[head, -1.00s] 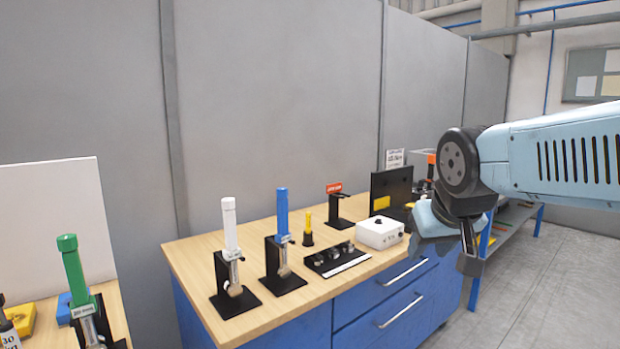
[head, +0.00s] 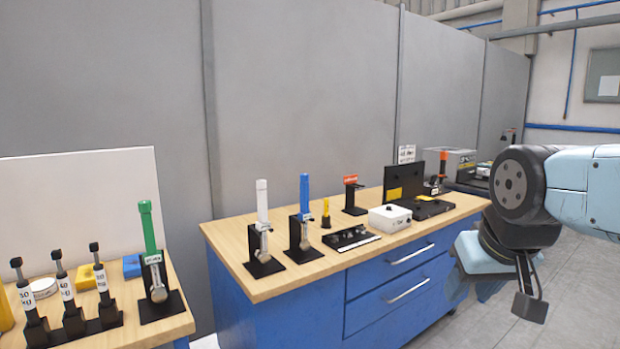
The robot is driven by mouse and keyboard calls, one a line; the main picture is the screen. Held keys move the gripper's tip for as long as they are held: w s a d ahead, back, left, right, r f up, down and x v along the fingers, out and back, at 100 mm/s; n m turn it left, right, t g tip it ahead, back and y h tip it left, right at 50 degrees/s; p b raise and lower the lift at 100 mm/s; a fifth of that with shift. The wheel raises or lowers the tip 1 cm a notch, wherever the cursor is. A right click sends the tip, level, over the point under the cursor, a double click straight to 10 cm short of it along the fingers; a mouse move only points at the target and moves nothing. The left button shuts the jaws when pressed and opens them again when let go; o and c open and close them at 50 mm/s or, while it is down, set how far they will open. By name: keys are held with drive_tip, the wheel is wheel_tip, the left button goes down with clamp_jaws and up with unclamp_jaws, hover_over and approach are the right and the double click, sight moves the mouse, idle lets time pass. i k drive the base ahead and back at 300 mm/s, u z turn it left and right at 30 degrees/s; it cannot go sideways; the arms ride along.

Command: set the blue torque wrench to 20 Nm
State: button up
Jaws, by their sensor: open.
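The blue torque wrench (head: 304,196) stands upright, blue handle up, in a black stand on the wooden top of the blue cabinet (head: 232,239). Its scale is too small to read. A white-handled wrench (head: 262,203) stands in a like stand just left of it. A green-handled wrench (head: 147,226) stands on the separate bench at left. My gripper (head: 532,300) hangs at the right, in front of and apart from the cabinet, well away from the blue wrench. It is open and holds nothing that I can see.
Right of the blue wrench are a small yellow tool (head: 326,211), a black tray with sockets (head: 346,238), a white box (head: 390,216), a red-signed stand (head: 351,190) and a black case (head: 432,208). Several black-topped tools (head: 66,288) stand on the left bench. The floor at right is clear.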

sight(304, 177)
drive_tip(key=z, duration=0.55)
drive_tip(key=i, duration=1.65)
drive_tip(key=u, duration=0.55)
drive_tip(key=k, duration=0.9)
drive_tip(key=u, duration=0.2)
drive_tip(key=i, duration=0.9)
drive_tip(key=z, duration=0.1)
